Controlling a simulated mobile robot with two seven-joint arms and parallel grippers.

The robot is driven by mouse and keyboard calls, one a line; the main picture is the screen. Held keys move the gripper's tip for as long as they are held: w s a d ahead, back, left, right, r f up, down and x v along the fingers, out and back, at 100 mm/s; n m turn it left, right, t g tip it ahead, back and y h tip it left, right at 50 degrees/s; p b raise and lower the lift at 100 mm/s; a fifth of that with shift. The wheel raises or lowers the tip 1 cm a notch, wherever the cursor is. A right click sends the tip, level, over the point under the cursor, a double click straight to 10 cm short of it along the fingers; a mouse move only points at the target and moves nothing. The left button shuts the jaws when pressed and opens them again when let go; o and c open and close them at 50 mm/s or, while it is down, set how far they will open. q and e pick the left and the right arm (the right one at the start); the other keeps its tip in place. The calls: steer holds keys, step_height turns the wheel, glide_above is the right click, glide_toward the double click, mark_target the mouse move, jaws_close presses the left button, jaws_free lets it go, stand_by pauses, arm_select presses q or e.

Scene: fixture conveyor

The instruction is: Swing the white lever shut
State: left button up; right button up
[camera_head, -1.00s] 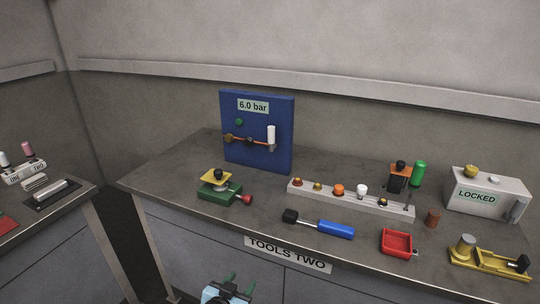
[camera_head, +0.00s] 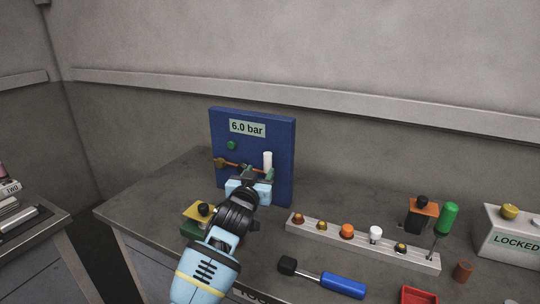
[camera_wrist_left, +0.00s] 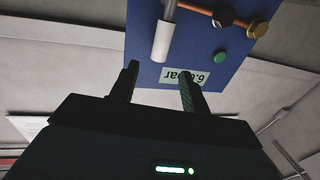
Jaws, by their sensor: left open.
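The white lever (camera_head: 267,161) stands upright on the blue panel (camera_head: 283,135), at the right end of an orange pipe (camera_head: 229,163). My left gripper (camera_head: 258,174) is in front of the panel, close to the lever, and hides its lower part in the head view. In the left wrist view, which shows the panel upside down, the open fingers (camera_wrist_left: 159,70) point at the panel. The lever (camera_wrist_left: 161,40) lies between their lines there, beyond the tips. I see no contact with it. The panel's label reads 6.0 bar. My right gripper is out of view.
A yellow-topped green fixture (camera_head: 199,211) is partly hidden behind my left arm. A grey strip with several knobs (camera_head: 320,231), a blue-handled tool (camera_head: 343,285) and a LOCKED box (camera_head: 510,220) are to the right. The bench left of the panel is clear.

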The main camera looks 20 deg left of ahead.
mark_target(266, 159)
arm_select(q)
steer(key=w, duration=0.5)
steer(key=shift+w+a+b, duration=0.15)
steer(key=shift+a+b, duration=0.2)
steer(key=shift+w+a+r, duration=0.1)
steer(key=shift+w, duration=0.9)
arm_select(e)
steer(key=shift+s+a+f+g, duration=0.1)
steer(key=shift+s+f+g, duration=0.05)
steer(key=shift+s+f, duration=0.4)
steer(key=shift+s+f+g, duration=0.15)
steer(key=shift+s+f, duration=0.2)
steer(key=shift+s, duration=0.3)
arm_select(q)
jaws_close()
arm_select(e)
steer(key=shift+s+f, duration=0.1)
